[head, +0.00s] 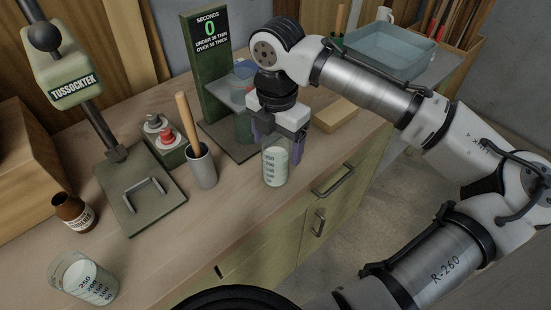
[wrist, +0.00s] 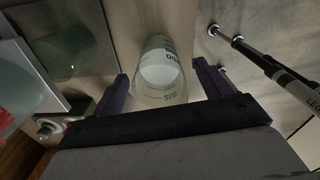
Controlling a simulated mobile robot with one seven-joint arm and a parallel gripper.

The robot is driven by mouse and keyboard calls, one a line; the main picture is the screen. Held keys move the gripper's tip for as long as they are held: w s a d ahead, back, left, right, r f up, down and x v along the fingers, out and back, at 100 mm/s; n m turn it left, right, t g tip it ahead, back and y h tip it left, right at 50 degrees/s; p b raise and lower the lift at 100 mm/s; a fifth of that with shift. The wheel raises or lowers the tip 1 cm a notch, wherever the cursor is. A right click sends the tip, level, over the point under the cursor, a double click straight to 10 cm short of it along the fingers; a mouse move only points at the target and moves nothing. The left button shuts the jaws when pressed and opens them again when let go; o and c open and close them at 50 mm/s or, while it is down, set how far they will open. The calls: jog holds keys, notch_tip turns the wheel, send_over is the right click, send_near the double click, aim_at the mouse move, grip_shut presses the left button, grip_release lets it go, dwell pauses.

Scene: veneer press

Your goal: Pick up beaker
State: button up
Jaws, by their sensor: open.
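A clear beaker (head: 275,168) with dark volume marks and pale contents stands upright near the bench's front edge. My gripper (head: 277,147) is above it, pointing down, with its purple fingers open on either side of its upper part. In the wrist view the beaker (wrist: 160,80) lies between the two spread fingertips (wrist: 160,72); I see no clear contact. A second marked beaker (head: 84,279) with pale contents stands at the front left of the bench, away from my gripper.
A green timer stand (head: 207,75) rises behind my gripper, with a greenish vessel (head: 243,127) at it. A grey cup (head: 201,167) with a wooden handle, a press (head: 140,190), a brown bottle (head: 73,212) and a tan block (head: 336,114) share the bench.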

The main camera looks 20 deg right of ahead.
jog(key=shift+a+f, duration=0.1)
jog(key=shift+f, duration=1.2)
jog(key=c, duration=1.2)
jog(key=shift+r, duration=0.1)
notch_tip(320, 180, up, 20)
jog(key=shift+f+b, duration=0.1)
jog(key=shift+b, duration=0.2)
